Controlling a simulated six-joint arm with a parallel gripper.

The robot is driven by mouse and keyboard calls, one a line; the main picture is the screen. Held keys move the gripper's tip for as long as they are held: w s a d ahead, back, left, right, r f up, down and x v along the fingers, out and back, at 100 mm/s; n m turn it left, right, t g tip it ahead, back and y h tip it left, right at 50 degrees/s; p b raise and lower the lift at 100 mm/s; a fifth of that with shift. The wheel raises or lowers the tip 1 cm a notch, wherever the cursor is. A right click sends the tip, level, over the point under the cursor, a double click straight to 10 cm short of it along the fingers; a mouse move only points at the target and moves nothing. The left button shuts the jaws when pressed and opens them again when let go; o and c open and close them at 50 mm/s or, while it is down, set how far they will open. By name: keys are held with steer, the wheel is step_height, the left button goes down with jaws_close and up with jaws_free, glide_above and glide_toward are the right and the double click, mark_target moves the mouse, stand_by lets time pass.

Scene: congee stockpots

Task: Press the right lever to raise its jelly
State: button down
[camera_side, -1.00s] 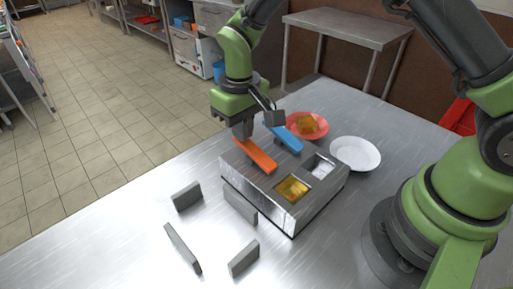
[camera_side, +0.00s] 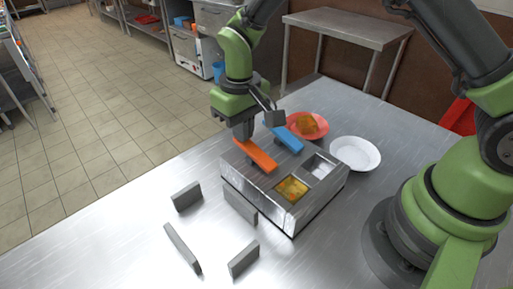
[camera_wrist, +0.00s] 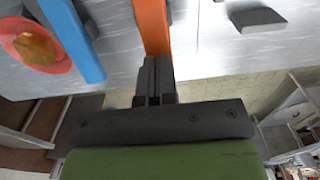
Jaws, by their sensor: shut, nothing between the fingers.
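The metal box (camera_side: 235,205) stands on the steel table with two levers and two square wells. The orange lever (camera_side: 256,155) lines up with the well holding a yellow jelly (camera_side: 292,189); the blue lever (camera_side: 287,138) lines up with an empty-looking well (camera_side: 318,168). My gripper (camera_side: 242,135) is shut and empty, pointing down at the outer end of the orange lever, seemingly touching it. In the wrist view my gripper (camera_wrist: 157,65) covers the end of the orange lever (camera_wrist: 153,25), with the blue lever (camera_wrist: 75,35) to the left.
A red plate (camera_side: 322,122) with an orange jelly piece (camera_side: 307,124) and an empty white plate (camera_side: 355,153) stand behind the box. Several grey blocks, such as one (camera_side: 186,195), stand on the table at the front left. The table's front is otherwise clear.

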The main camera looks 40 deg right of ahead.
steer(key=shift+f, duration=0.75)
stand_by(0.7)
steer(key=shift+r, duration=4.1)
